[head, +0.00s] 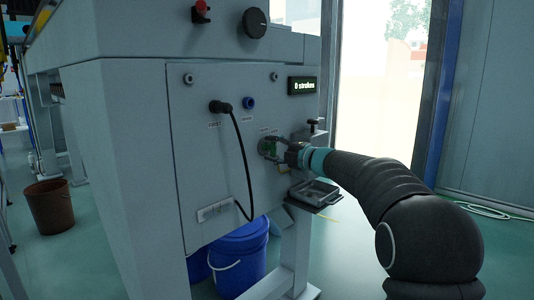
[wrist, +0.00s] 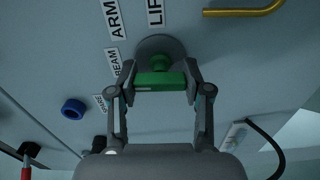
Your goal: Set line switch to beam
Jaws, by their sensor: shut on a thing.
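The line switch is a green handle (wrist: 160,79) on a round grey base (wrist: 162,46), low on the right of the grey panel (head: 195,165). My gripper (wrist: 160,85) is shut on the green handle, one finger at each end of it. The handle bar lies across the wrist view. A "BEAM" label (wrist: 124,68) is left of the base, with an "ARM" label (wrist: 114,16) above it and a partly cut label starting "LI" (wrist: 155,12) beside that. In the head view my gripper (head: 274,149) partly hides the switch.
A black cable runs from a plug (head: 220,106) to a lower white strip (head: 215,211). A blue ring socket (head: 249,103) is beside the plug. A display (head: 301,86) reads "0 strokes". A small tray (head: 314,192) sits below my gripper. A brass hook (wrist: 245,11) is near the switch.

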